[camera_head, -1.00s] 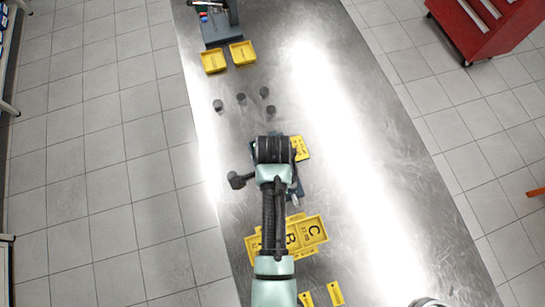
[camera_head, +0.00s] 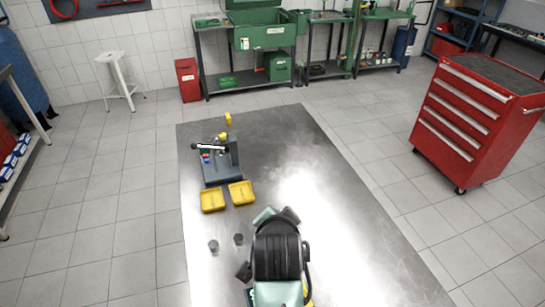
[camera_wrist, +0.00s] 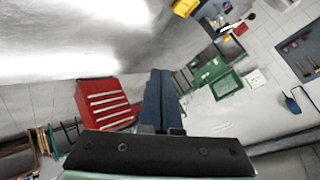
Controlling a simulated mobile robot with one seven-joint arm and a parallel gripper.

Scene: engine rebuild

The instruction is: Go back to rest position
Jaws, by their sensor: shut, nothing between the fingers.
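My gripper (camera_wrist: 159,73) shows in the wrist view as two dark blue fingers pressed together, with nothing between them. It is raised in the air, pointing out toward the room. In the head view my arm rises over the near part of the steel table (camera_head: 330,215), and its black joint hides what lies behind it. I cannot make out the fingers in that view.
On the table, two yellow trays (camera_head: 241,192) sit before a grey stand (camera_head: 219,165), with small dark cylinders (camera_head: 238,239) nearer me. A red tool chest (camera_head: 478,120) stands right. Green benches (camera_head: 265,75) line the back wall. The table's right side is clear.

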